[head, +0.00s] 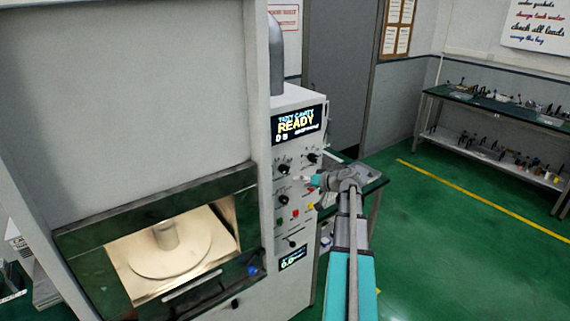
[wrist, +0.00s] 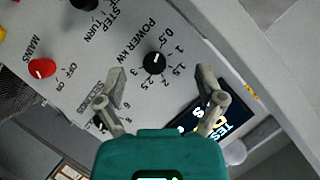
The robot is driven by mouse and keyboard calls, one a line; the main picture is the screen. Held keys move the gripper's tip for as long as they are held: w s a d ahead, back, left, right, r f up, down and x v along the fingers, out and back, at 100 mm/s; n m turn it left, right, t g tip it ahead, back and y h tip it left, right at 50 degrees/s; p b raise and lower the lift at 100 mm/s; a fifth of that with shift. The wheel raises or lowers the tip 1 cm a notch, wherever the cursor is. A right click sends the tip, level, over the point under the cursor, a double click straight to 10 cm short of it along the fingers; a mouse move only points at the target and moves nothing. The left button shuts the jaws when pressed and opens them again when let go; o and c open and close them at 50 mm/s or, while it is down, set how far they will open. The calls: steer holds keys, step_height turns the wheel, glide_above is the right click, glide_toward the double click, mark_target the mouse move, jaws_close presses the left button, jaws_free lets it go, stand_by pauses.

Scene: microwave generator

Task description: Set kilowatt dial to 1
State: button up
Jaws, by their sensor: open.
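The kilowatt dial (wrist: 154,63) is a round black knob on the pale panel, marked POWER kW, with a printed scale from 0.5 to 3 around it. Its pointer is too small to read surely. My gripper (wrist: 153,88) is open in the wrist view, its two grey fingers spread to either side just below the dial, apart from it and holding nothing. In the head view my gripper (head: 314,181) is at the right part of the control panel (head: 298,220), hiding some controls. I cannot tell which head-view knob is the kilowatt dial.
A red MAINS knob (wrist: 42,68) and another black knob (wrist: 84,3) share the panel. A display (head: 298,124) reading READY is above the controls. The lit cavity (head: 215,250) is at left. A bench (head: 470,105) stands far right; the green floor between is open.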

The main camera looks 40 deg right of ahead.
steer(key=t+h, duration=0.1)
glide_toward(286, 170)
steer(key=s+d, duration=0.1)
steer(key=s, duration=0.2)
steer(key=shift+d+r+m+p, duration=0.1)
steer(key=shift+r+m+p, duration=0.2)
steer(key=shift+p, duration=0.1)
steer(key=shift+w+f, duration=0.1)
steer(key=shift+w, duration=0.1)
steer(key=b+x, duration=0.3)
steer(key=x, duration=1)
steer(key=shift+w+a+b, duration=0.2)
steer(key=shift+w+b, duration=0.05)
steer(key=shift+b, duration=0.15)
steer(key=shift+c, duration=0.2)
steer(key=c, duration=1.1)
